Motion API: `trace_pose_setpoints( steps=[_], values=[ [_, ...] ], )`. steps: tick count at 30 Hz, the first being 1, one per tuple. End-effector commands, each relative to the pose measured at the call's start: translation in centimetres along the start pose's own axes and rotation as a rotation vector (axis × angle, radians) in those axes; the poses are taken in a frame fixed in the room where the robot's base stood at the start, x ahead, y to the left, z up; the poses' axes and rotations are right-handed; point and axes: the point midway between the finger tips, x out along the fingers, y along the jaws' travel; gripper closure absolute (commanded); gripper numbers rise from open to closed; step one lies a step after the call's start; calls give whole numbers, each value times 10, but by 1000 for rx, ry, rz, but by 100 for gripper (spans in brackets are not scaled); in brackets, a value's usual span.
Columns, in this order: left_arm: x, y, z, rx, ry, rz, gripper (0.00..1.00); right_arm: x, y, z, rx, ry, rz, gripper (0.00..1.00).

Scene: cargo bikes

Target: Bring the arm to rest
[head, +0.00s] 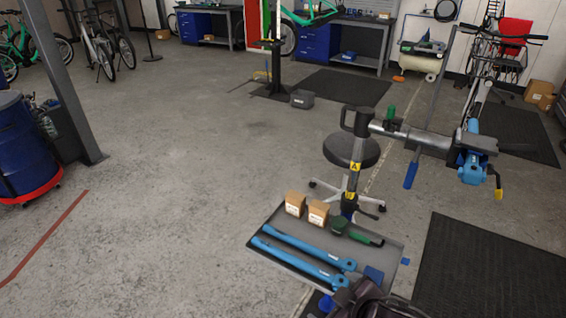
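A dark, rounded shape at the bottom edge looks like my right gripper (362,300), seen from above at the near right corner of the grey tray (388,262). Its fingertips are not clear, so I cannot tell whether it is open, shut or holding anything. My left gripper and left arm are out of view. The tray holds two small cardboard boxes (306,209), two long blue tools (305,250) and a green-and-black tool (355,233).
A repair stand (358,150) with a horizontal clamp arm (425,138) rises behind the tray. A round stool (351,150) is beside it. Black mats (490,270) lie at right. A blue drum (25,145) stands at left. The floor at centre-left is clear.

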Motion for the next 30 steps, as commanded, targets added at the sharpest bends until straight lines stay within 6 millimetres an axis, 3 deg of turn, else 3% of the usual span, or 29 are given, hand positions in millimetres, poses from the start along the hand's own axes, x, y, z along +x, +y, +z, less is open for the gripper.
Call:
trace_pose_setpoints(
  steps=[4, 10, 19, 30],
  values=[
    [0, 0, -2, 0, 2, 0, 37, -23, 7, 12, 208, -121, 87, 0],
    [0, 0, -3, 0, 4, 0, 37, -51, 8, 49, 404, -300, 113, 0],
    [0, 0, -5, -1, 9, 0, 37, -90, -14, 105, 640, -541, 57, 0],
    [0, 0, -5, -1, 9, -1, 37, 6, -36, 169, 620, -569, 42, 0]
  ],
)
